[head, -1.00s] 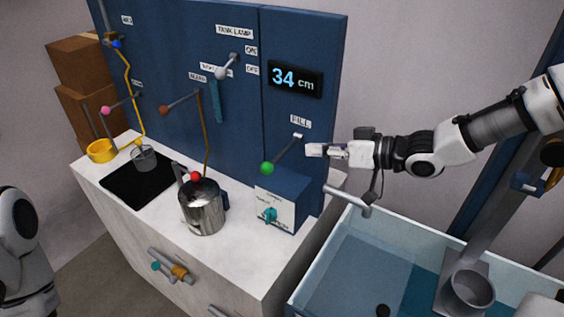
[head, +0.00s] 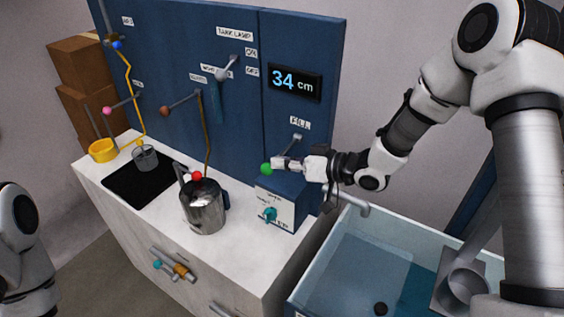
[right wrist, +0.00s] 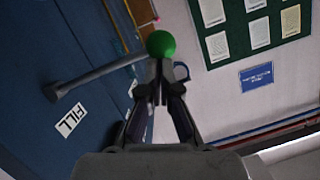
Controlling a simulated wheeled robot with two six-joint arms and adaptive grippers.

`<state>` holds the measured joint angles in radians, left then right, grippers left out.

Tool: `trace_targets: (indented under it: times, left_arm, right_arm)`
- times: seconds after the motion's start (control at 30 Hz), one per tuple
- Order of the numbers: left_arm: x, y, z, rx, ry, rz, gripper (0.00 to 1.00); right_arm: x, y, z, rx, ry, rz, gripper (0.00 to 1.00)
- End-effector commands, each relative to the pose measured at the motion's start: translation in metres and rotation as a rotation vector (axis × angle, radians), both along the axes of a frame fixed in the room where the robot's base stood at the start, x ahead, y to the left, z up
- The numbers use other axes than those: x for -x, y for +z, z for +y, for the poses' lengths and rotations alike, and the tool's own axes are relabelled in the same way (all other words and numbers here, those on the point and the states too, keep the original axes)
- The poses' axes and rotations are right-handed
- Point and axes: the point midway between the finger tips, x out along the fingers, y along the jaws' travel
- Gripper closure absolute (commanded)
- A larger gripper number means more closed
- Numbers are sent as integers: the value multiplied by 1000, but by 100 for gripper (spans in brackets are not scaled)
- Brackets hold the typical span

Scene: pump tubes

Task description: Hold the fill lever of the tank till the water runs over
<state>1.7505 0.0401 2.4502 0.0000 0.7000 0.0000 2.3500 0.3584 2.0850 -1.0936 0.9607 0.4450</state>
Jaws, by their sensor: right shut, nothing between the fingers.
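The fill lever is a grey rod with a green ball (head: 267,169) at its end, on the blue panel under the FILL label. In the right wrist view the green ball (right wrist: 161,44) shows just beyond my fingertips. My right gripper (head: 281,163) is shut and empty, its tips at or very near the ball; I cannot tell if they touch. It also shows in the right wrist view (right wrist: 159,68). The tank (head: 352,206) is a pale blue basin at the lower right with water in it. The display (head: 294,82) reads 34 cm. My left gripper is not in view.
A grey spout (head: 350,201) reaches over the tank. Other levers are on the panel.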

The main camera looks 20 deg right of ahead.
Motion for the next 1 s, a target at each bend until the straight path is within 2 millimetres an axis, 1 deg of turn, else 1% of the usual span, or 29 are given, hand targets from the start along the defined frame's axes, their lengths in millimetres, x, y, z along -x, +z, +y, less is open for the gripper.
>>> trace_targets:
  times: [0.03,0.2,0.3,0.4,0.5,1.0]
  left_arm:
    - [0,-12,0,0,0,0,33]
    - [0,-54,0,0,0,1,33]
    - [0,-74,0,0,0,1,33]
    - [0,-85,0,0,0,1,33]
    - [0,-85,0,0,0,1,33]
    - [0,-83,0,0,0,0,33]
  right_arm:
    - [1,-10,1,18,0,-14,100]
    - [2,-40,3,143,1,-111,100]
    - [1,-53,2,221,0,-172,100]
    - [0,-63,0,264,0,-204,100]
    - [-1,-66,-2,265,0,-206,100]
    - [-1,-64,-2,264,0,-205,100]
